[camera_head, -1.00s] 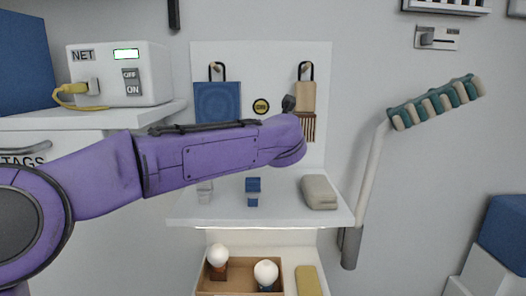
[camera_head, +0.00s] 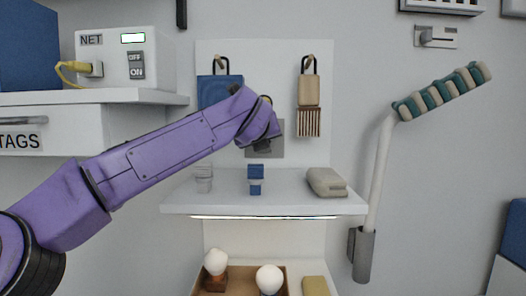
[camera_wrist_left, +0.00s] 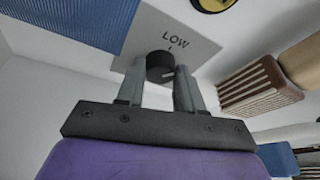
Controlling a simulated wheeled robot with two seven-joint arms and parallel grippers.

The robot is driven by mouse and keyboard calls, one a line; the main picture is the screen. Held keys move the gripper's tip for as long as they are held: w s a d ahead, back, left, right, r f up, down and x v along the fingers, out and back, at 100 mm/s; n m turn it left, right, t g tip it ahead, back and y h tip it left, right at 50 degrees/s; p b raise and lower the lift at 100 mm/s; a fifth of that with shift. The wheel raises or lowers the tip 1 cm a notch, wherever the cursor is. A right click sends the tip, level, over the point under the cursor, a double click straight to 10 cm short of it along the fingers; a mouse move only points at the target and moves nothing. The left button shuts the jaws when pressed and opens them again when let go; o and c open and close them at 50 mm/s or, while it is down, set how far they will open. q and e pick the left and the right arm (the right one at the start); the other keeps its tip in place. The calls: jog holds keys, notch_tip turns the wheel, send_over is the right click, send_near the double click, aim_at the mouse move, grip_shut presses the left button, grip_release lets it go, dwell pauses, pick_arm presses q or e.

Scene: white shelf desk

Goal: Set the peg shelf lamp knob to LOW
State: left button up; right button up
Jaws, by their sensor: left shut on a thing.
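The dark round lamp knob (camera_wrist_left: 159,66) stands on a light plate (camera_wrist_left: 205,48) printed LOW, with a short tick under the word. My left gripper (camera_wrist_left: 161,78) has its two grey fingers on either side of the knob and is shut on it. A pale mark shows on the knob's lower right, partly beside a finger; its exact setting is hard to tell. In the head view the plate (camera_head: 276,150) is partly covered by my purple left arm, which hides the knob. My right gripper is not in view.
A blue pouch (camera_head: 213,92) and a tan brush (camera_head: 308,102) hang from pegs beside the plate. The white shelf (camera_head: 225,206) below carries a glass, a blue item (camera_head: 255,173) and a beige case (camera_head: 326,182). A bright strip (camera_head: 265,217) runs under its front edge.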

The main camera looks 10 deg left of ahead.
pick_arm(q)
jog(key=n+b, duration=0.1)
jog(key=b, duration=0.1)
jog(key=n+h+b, duration=0.1)
jog(key=n+b, duration=0.1)
jog(key=shift+a+f+t+h, duration=0.15)
jog(key=shift+f+t+h, duration=0.15)
jog(key=shift+f+t, duration=0.1)
jog(key=shift+a+r+n+t+h+b, duration=0.15)
jog(key=shift+n+t+h+b, duration=0.35)
jog(key=shift+n+b, duration=1.15)
jog(key=o, duration=1)
jog(key=shift+o, duration=0.2)
jog(key=s+b, duration=0.2)
jog(key=s, duration=0.1)
jog(key=shift+s+a, duration=0.1)
jog(key=shift+s, duration=0.05)
jog(key=s, duration=0.2)
jog(key=s+r+b, duration=0.1)
jog(key=s, duration=0.1)
jog(key=s+b, duration=0.1)
jog(key=s, duration=0.2)
jog(key=shift+a+r, duration=0.25)
jog(key=shift+a, duration=0.1)
